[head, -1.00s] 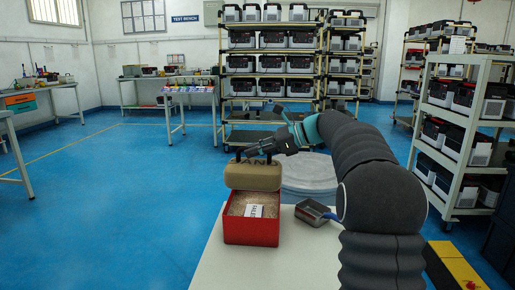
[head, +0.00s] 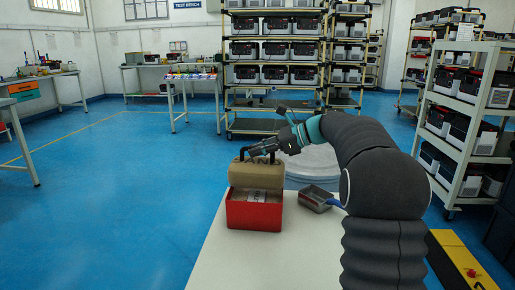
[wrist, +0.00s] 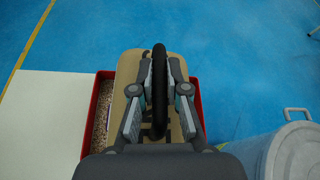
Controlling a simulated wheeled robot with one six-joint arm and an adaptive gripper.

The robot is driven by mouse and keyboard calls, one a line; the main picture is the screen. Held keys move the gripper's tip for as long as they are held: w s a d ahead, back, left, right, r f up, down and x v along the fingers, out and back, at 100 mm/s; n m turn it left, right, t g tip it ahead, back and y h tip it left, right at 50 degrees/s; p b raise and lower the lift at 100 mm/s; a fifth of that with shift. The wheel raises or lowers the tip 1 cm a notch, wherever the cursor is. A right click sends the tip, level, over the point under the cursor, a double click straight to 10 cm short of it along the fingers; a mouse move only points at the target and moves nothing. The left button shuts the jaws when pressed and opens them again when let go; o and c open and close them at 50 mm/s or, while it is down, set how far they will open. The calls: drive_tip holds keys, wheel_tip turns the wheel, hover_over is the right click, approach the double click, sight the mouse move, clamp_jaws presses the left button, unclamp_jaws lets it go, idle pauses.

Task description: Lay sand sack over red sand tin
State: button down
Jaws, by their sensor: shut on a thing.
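The tan sand sack (head: 257,174) with black lettering hangs by its black loop handle (wrist: 159,88) from my gripper (head: 268,155). In the wrist view the gripper fingers (wrist: 158,105) close on both sides of the handle. The sack (wrist: 128,75) is above the red sand tin (head: 253,215), toward its far side. The tin's rim also shows around the sack in the wrist view (wrist: 198,100). Sand shows at the tin's near part in the head view. I cannot tell whether the sack touches the tin.
The tin stands on a white table (head: 240,260). A large grey lidded bin (head: 308,165) stands behind, also at right in the wrist view (wrist: 295,150). A trolley of boxed units (head: 465,120) is at right.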

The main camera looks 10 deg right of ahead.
drive_tip(key=c, duration=1.2)
unclamp_jaws()
